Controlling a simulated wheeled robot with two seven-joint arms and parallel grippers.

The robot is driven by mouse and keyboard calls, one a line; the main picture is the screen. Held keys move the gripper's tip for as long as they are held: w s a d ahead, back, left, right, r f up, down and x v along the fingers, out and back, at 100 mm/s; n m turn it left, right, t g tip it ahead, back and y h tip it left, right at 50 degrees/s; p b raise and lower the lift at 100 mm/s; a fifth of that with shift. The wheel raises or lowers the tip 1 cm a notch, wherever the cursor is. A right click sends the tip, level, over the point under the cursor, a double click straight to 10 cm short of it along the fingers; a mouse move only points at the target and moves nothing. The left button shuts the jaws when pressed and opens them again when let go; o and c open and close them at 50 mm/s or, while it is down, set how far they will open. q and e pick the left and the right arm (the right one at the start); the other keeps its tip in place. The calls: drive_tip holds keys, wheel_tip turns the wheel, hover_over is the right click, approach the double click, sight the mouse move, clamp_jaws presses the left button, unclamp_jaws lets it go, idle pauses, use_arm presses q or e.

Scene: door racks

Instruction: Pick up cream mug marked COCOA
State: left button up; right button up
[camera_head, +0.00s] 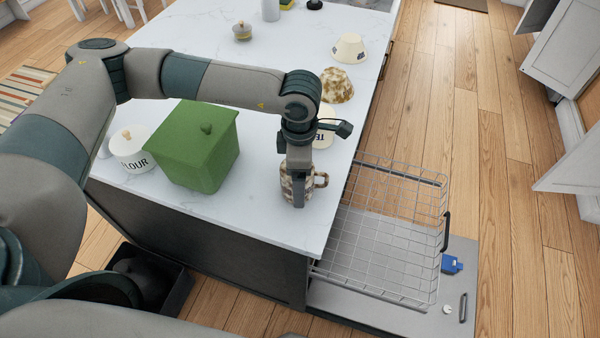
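No mug with a readable COCOA mark shows. A mottled brown-and-cream mug (317,180) stands near the island's front right corner, its handle to the right. My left gripper (298,190) points down at this mug, with a finger in front of its body; I cannot tell whether it is closed on it. Behind the gripper is a cream vessel (326,113), partly hidden, with dark letters that look like "TE". A cream bowl-like vessel (349,47) with small dark marking lies farther back; its lettering is too small to read. My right gripper is out of view.
On the white countertop (255,215) stand a green lidded box (205,150), a white FLOUR canister (133,153), a mottled bowl (337,86) and a small lidded pot (242,31). A pulled-out wire rack (395,225) juts out at the right, beside open wooden floor.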

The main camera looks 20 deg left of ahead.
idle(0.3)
use_arm(q)
drive_tip(key=c, duration=1.3)
drive_tip(key=shift+c, duration=0.2)
drive_tip(key=shift+r, duration=0.1)
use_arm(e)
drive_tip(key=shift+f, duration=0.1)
